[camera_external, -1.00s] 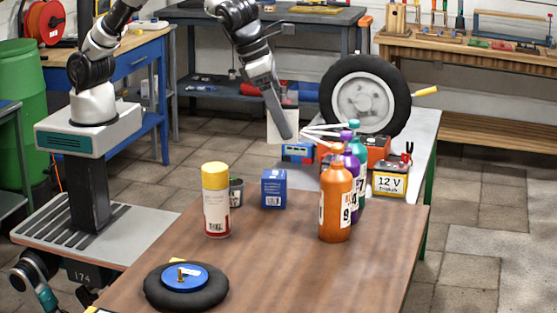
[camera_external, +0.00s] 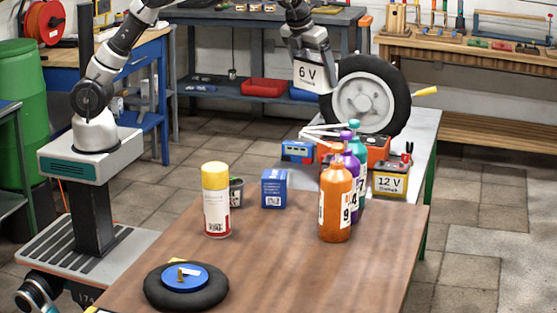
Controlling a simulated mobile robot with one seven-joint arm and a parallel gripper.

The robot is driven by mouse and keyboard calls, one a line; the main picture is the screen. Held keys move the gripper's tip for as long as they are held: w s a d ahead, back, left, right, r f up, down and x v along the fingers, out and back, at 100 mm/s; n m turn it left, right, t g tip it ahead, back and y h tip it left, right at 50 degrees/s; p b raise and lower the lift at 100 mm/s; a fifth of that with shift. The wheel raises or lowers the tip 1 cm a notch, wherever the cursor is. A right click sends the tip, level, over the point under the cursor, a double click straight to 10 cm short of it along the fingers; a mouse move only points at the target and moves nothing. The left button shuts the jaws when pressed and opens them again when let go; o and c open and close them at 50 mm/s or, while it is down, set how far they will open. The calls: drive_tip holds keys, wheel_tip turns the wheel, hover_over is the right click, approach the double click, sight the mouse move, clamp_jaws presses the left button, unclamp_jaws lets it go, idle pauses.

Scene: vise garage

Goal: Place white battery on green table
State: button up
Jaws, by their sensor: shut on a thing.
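The white battery (camera_external: 307,76), marked 6 V, is held up in the air by my gripper (camera_external: 318,60), which is shut on it. It hangs just left of the wheel, and its right edge shows close to the tyre; I cannot tell whether they touch. The table with green legs (camera_external: 425,128) has a light grey top and stands behind the brown table. The wheel, a 12 V battery (camera_external: 390,181) and other items stand on it. The fingertips are partly hidden by the battery and the gripper body.
A wheel (camera_external: 370,97) stands upright on the grey top. A spray can (camera_external: 216,200) and blue box (camera_external: 274,188) stand on the brown table. Bare grey top shows right of the wheel.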

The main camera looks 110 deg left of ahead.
drive_tip(key=s+a+n+g+b, duration=0.1)
drive_tip(key=s+a+n+b, duration=0.15)
drive_tip(key=s+a, duration=0.5)
drive_tip(key=s+a+n+g+b, duration=0.1)
drive_tip(key=s+a+n+b, duration=0.3)
drive_tip(key=a, duration=0.7)
drive_tip(key=shift+m, duration=0.55)
drive_tip(key=shift+s+d+f, duration=0.1)
drive_tip(key=shift+f, duration=5.8)
drive_tip(key=shift+s+d+f, duration=0.1)
drive_tip(key=shift+s+f, duration=0.05)
drive_tip(key=shift+f, duration=5.7)
drive_tip(key=shift+s+d+f, duration=0.1)
drive_tip(key=shift+f, duration=5.8)
drive_tip(key=shift+f, duration=0.15)
drive_tip(key=o, duration=1.9)
drive_tip(key=shift+s+f, duration=0.1)
drive_tip(key=p+v, duration=0.2)
drive_tip(key=v, duration=1)
drive_tip(key=shift+d, duration=0.15)
